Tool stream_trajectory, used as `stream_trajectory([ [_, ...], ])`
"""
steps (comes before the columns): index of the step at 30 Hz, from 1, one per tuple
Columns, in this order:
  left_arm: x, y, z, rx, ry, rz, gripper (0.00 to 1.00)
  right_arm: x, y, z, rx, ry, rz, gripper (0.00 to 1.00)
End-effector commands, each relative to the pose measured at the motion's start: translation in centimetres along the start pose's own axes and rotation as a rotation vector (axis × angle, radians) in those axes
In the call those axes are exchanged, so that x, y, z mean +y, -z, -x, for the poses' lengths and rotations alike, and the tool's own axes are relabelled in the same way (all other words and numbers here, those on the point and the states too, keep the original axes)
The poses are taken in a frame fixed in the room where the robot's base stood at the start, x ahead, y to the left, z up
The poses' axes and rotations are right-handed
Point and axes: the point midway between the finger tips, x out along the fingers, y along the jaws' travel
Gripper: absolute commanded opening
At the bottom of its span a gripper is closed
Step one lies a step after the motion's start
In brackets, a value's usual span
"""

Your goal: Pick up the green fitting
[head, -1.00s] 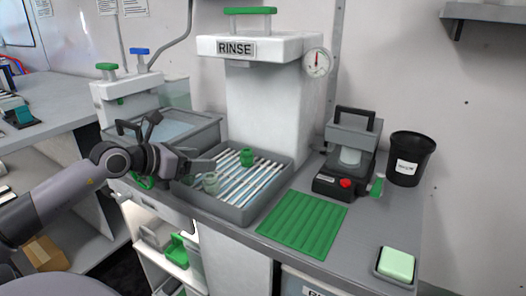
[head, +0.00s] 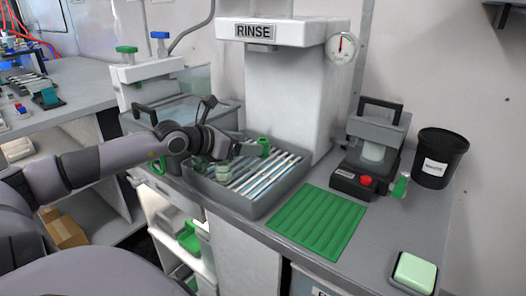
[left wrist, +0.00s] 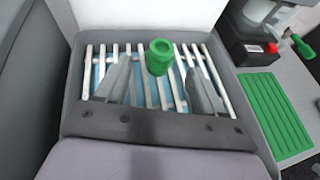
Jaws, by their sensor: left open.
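The green fitting (head: 264,146) stands upright on the white slats of the rinse tray. In the left wrist view the green fitting (left wrist: 159,57) shows its round open top, ahead of and between my finger tips. My left gripper (head: 240,150) is open and empty over the tray, its fingers pointing toward the green fitting and apart from it. In the left wrist view the left gripper (left wrist: 160,75) has one finger on each side. My right gripper is not in view.
The grey rinse tray (head: 262,207) has raised walls. The white RINSE column (head: 285,95) stands right behind it. A green ribbed mat (head: 318,222), a grey device with a red button (head: 367,181) and a black bucket (head: 440,158) are to the right.

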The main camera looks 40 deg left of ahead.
Motion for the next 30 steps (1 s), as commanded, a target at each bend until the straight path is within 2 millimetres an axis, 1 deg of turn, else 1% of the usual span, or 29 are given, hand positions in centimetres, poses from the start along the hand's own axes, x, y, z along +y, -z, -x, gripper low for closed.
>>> stream_trajectory([
  [4, -0.1, 0.0, -0.6, -0.004, 0.003, 0.002, 0.69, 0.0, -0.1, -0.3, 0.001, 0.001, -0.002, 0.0],
  [14, -0.1, 0.0, -1.1, -0.003, 0.004, 0.003, 0.69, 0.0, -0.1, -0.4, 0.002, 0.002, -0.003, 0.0],
  [28, 0.0, 0.0, -3.0, -0.003, 0.001, 0.001, 0.69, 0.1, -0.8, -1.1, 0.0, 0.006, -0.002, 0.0],
  [30, 0.1, -0.1, -3.2, -0.005, -0.002, 0.006, 0.69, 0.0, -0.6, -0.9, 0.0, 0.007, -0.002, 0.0],
])
